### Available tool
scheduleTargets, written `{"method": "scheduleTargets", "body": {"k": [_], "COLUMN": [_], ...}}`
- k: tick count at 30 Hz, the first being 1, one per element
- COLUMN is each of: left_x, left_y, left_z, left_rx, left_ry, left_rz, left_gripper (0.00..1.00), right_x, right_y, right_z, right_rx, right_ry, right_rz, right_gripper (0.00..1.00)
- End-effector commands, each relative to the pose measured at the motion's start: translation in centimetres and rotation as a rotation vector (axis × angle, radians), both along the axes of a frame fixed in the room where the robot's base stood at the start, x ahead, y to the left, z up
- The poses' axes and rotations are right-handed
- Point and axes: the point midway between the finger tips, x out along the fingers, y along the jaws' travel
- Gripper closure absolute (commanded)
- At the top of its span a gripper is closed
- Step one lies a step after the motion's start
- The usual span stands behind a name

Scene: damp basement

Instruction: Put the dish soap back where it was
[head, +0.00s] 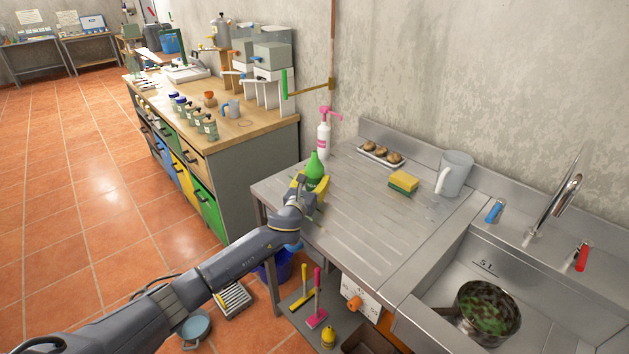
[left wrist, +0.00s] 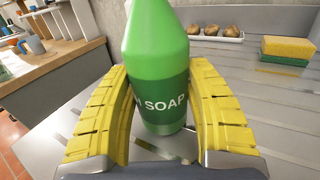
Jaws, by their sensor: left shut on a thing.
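The dish soap is a green bottle (head: 315,168) at the left end of the steel draining board (head: 350,222). In the left wrist view the bottle (left wrist: 158,60) is upright, with a dark label reading "SOAP". My left gripper (head: 312,186) has yellow fingers. In the left wrist view its fingers (left wrist: 160,115) are on both sides of the bottle, shut on it. The base of the bottle looks at or just above the board; I cannot tell whether it touches. My right gripper is not in view.
A pink-topped pump bottle (head: 324,136) stands behind the soap. The sink holds a dirty pot (head: 487,312). The middle of the board is clear.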

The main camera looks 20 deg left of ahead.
Motion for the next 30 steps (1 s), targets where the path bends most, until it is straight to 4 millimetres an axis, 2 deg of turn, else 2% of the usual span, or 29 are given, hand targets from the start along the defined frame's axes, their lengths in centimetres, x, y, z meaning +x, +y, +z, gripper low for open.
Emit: {"method": "scheduleTargets", "body": {"k": [5,6,11,22,26,30], "left_x": [0.0,0.0,0.0,-0.2,-1.6,-3.8], "left_y": [0.0,0.0,0.0,0.0,0.1,0.3], "left_z": [-0.2,-0.3,-0.3,0.0,-0.1,-0.1], "left_rx": [0.0,0.0,0.0,0.001,0.001,0.001], "left_ry": [-0.001,0.0,0.0,0.0,0.001,0.001], "left_rz": [0.0,0.0,0.0,0.0,-0.001,-0.001], "left_gripper": [0.88,0.44,0.26,0.26,0.26,0.26], "right_x": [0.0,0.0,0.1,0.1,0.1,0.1], "right_y": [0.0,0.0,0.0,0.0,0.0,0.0], "right_z": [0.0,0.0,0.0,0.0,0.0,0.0], "right_rx": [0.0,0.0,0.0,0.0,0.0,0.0], "right_ry": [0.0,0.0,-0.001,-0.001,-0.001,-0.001], "right_rz": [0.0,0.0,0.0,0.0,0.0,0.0], "right_gripper": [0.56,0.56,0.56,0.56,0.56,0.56]}}
